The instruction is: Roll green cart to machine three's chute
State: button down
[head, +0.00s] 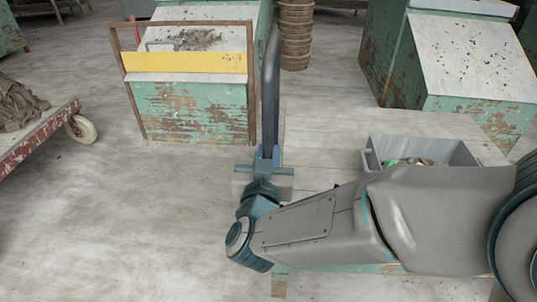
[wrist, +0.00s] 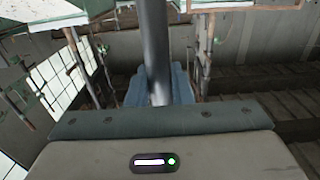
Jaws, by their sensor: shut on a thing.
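The green cart (head: 325,130) has a pale plank deck and a chipped green edge low in the head view; my arm covers much of it. A dark upright bar (head: 270,90), apparently its handle, rises at the deck's left side. My gripper (head: 267,155) is shut around this bar, which also shows in the wrist view (wrist: 154,45). A green machine (head: 190,105) with a yellow band and brown frame stands ahead to the left. Another green machine (head: 480,65) with a sloping pale face stands at the right. I cannot tell which is machine three.
A grey bin (head: 468,153) with green and brown bits stands on the cart's deck. A red-edged cart (head: 40,138) with a brown heap is at the left. A stack of brown pots (head: 295,35) stands at the back. Bare floor (head: 130,220) lies left of my gripper.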

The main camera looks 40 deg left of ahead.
jog(key=s+a, duration=0.4)
jog(key=a, duration=0.2)
jog(key=shift+s+a, duration=0.3)
jog(key=s+a, duration=0.4)
jog(key=a, duration=0.2)
jog(key=shift+s+a, duration=0.25)
jog(key=shift+a, duration=0.05)
dwell(0.4)
jog(key=shift+d, duration=0.1)
jog(key=s+a+p, duration=0.2)
jog(key=s+a, duration=0.2)
jog(key=a, duration=0.2)
jog(key=shift+s+a, duration=0.25)
jog(key=shift+a, duration=0.1)
